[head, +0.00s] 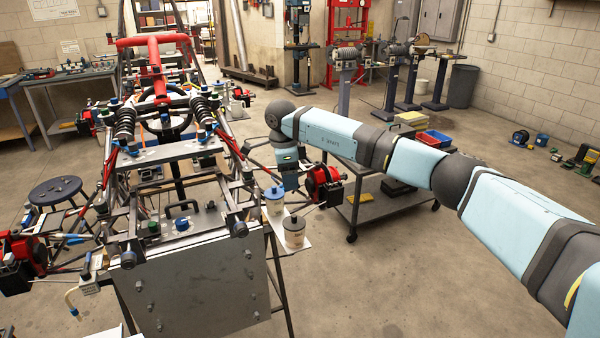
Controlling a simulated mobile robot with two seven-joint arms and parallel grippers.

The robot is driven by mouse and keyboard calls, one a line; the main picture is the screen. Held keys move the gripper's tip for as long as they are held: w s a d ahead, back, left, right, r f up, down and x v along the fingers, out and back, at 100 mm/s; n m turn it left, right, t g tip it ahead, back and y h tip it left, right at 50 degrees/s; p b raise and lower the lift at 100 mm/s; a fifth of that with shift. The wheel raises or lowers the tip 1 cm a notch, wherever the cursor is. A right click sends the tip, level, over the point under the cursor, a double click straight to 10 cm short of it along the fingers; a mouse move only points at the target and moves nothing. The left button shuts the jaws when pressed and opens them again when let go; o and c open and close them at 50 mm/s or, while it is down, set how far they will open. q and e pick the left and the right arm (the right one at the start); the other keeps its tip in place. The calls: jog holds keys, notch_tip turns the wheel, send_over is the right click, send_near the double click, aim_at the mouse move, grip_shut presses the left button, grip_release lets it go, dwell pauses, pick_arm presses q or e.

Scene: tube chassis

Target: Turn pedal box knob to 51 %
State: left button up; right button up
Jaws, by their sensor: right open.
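The tube chassis (228,178) stands at the left with its grey front plate (190,285) facing me. Behind the plate's top edge is the pedal box area (205,222), with a dark handle and several small blue and green fittings. I cannot tell which small part is the knob, or its setting. My right gripper (289,188) hangs down from my right arm, beside the chassis's right side and apart from the pedal box area. It is open; its fingertips are small and hard to make out. My left gripper is not in view.
Two lidded pots (275,201) (293,232) stand beside the chassis, below my right gripper. A red-and-black wheel hub assembly (326,187) sits just right of the gripper. A grey cart (385,207) stands behind. A round stool (56,190) is at the left. The floor at the right is mostly clear.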

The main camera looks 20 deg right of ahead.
jog(key=shift+d+m, duration=0.3)
jog(key=shift+d, duration=1.2)
